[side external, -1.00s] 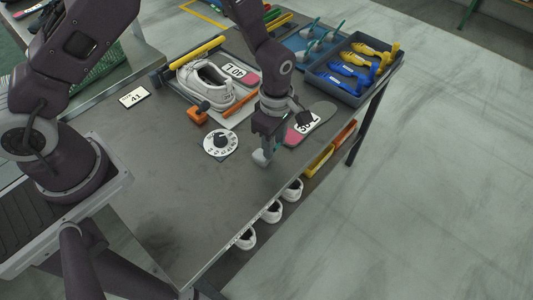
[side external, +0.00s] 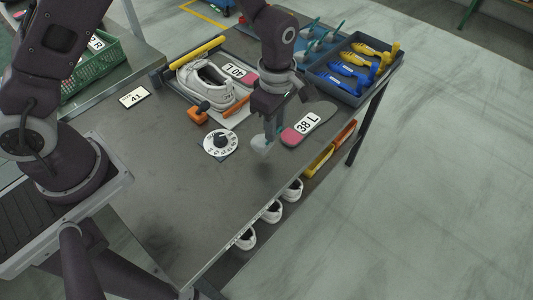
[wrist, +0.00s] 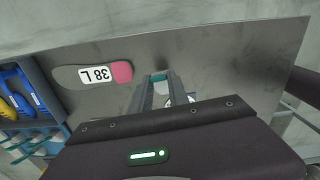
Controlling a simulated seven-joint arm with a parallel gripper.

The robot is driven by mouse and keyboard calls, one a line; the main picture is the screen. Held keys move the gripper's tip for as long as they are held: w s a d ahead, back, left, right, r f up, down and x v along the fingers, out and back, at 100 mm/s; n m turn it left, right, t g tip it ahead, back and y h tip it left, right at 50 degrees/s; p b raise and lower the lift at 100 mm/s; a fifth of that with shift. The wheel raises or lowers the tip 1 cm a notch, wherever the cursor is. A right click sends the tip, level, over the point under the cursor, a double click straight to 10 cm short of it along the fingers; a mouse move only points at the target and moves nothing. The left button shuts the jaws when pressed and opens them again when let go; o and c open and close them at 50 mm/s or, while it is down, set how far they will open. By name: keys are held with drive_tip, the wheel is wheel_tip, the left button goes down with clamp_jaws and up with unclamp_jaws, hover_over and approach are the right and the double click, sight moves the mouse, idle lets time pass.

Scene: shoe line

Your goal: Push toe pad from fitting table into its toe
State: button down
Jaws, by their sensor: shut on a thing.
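My gripper (side external: 270,130) is shut on a pale toe pad (side external: 261,143) with some teal on it, held above the table beside the pink-ended 38 L insole. In the wrist view my gripper (wrist: 155,88) shows teal and white between its fingers; the rest of the pad is hidden. The white shoe (side external: 205,82) sits on the fitting table (side external: 150,190), left of my gripper and apart from it. It lies between a yellow-topped bar and an orange clamp. Several similar teal-handled pieces (side external: 313,40) lie in a blue tray at the back.
The 38 L insole (side external: 311,122) lies right of my gripper; another labelled insole (side external: 238,72) lies beside the shoe. A dial (side external: 220,143) and a 41 card (side external: 133,96) lie on the table. A grey tray (side external: 350,92) holds blue and yellow pieces. The front table is clear.

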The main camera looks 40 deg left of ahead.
wheel_tip(320, 180, up, 13)
drive_tip(key=w+a+m, duration=0.1)
drive_tip(key=w+a, duration=0.2)
drive_tip(key=a, duration=1.1)
drive_tip(key=w+a+m, duration=0.1)
drive_tip(key=w+a, duration=0.2)
drive_tip(key=a, duration=1.1)
drive_tip(key=shift+f, duration=6.25)
drive_tip(key=a+f, duration=0.2)
drive_tip(key=a, duration=0.4)
drive_tip(key=shift+w, duration=0.3)
